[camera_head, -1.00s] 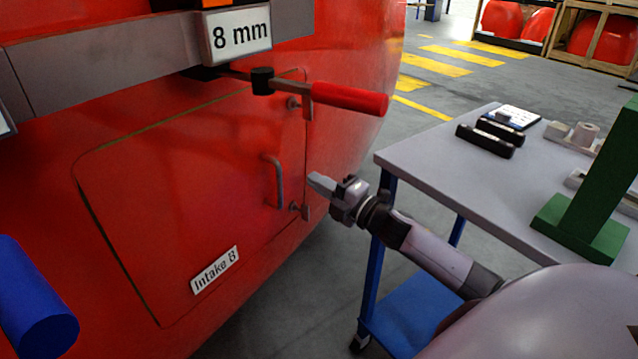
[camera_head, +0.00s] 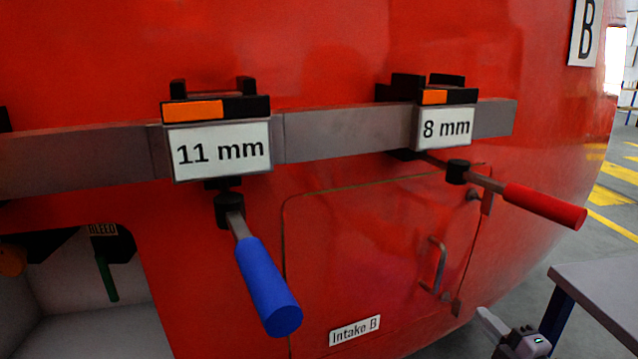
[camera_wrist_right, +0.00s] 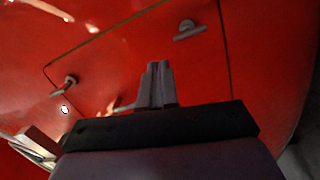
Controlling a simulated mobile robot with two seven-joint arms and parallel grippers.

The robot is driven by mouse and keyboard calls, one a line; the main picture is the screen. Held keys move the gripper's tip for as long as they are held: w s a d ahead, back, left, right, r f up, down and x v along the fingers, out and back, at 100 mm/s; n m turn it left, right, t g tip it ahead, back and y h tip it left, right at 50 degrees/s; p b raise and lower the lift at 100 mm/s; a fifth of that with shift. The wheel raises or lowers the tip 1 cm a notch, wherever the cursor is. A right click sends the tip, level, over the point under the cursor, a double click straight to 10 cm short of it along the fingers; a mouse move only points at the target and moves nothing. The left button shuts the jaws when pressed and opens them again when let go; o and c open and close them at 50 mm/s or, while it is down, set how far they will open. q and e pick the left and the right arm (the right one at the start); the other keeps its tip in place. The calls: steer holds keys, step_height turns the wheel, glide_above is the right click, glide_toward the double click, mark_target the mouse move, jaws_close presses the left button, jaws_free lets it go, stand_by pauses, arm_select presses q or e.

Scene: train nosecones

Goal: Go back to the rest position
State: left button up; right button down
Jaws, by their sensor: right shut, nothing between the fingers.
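My right gripper (camera_head: 490,322) shows at the bottom right of the head view, shut and empty. It is in front of the red nosecone, to the right of the closed Intake B hatch (camera_head: 375,240) and its handle (camera_head: 437,265). In the right wrist view my right gripper (camera_wrist_right: 157,72) points at the red hatch surface, its fingers together with nothing between them. My left gripper is not in view.
A rail (camera_head: 330,132) crosses the nosecone with 11 mm (camera_head: 220,151) and 8 mm (camera_head: 446,128) holders. Blue (camera_head: 268,287) and red (camera_head: 545,206) handled tools stick outward from them. An open bay (camera_head: 85,320) is at left. A table corner (camera_head: 600,290) stands at right.

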steer(key=s+a+f+m+g+h, duration=0.1)
steer(key=s+a+f+m+g, duration=0.2)
steer(key=s+a+f+m, duration=0.35)
steer(key=s+a+f+m+g, duration=0.2)
steer(key=s+a+f+m, duration=0.2)
steer(key=s, duration=0.5)
steer(key=s+a+f+m+g+h, duration=0.1)
steer(key=s+a+f+m+g, duration=0.2)
steer(key=s+a+f+m, duration=0.4)
step_height(320, 180, up, 13)
steer(key=s+d+n+p, duration=0.1)
steer(key=s+d+p, duration=0.1)
steer(key=p, duration=1.2)
steer(key=shift+s+d+f+n, duration=0.15)
steer(key=shift+d+f+n, duration=0.05)
steer(key=shift+d+n, duration=0.15)
steer(key=shift+f, duration=0.1)
